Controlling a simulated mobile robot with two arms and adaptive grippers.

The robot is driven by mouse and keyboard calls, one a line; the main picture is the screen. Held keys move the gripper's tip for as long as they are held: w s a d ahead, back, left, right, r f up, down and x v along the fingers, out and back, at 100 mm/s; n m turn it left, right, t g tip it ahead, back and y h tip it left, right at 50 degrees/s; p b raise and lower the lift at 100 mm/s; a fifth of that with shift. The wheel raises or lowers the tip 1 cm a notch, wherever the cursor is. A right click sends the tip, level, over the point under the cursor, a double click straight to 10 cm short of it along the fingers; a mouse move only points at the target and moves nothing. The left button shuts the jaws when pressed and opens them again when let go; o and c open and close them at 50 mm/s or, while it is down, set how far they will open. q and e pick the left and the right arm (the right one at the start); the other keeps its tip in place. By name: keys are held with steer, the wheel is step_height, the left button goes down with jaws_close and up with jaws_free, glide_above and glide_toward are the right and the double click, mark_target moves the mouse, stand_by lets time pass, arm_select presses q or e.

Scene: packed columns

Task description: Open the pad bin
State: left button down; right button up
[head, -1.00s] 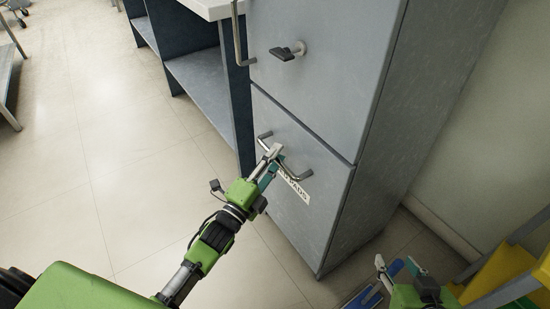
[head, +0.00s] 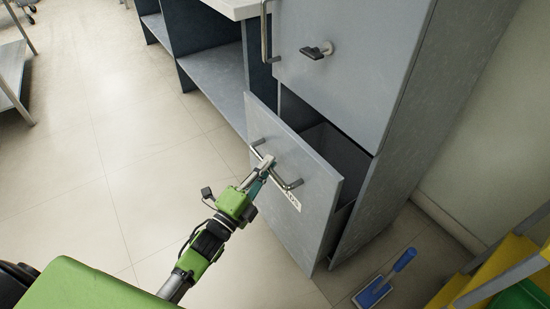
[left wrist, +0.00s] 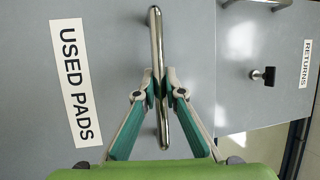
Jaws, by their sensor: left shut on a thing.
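The pad bin (head: 298,172) is the lower grey front of the cabinet. It stands tilted outward at the top, with a dark opening (head: 335,150) behind it. Its label reads "USED PADS" (left wrist: 75,83) in the left wrist view, and the label is partly hidden by my gripper in the head view. A metal bar handle (left wrist: 156,40) crosses the bin front. My left gripper (head: 266,164) is shut on this handle near its middle, and its fingertips (left wrist: 160,88) close around the bar in the left wrist view. My right gripper is not in view.
The upper door (head: 350,45) with a dark latch (head: 317,50) is closed; its label reads "RETURNS" (left wrist: 305,64). Open floor (head: 100,150) lies to the left.

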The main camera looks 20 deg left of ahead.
arm_select(q)
steer(key=s+a+p, duration=0.4)
steer(key=s+a, duration=0.7)
steer(key=s, duration=0.4)
steer(key=shift+a, duration=0.4)
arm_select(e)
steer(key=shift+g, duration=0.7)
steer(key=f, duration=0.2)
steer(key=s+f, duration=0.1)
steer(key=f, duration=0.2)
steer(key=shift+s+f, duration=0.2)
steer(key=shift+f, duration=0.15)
arm_select(q)
steer(key=shift+f, duration=0.1)
steer(key=c, duration=2.1)
jaws_free()
steer(key=shift+s, duration=0.1)
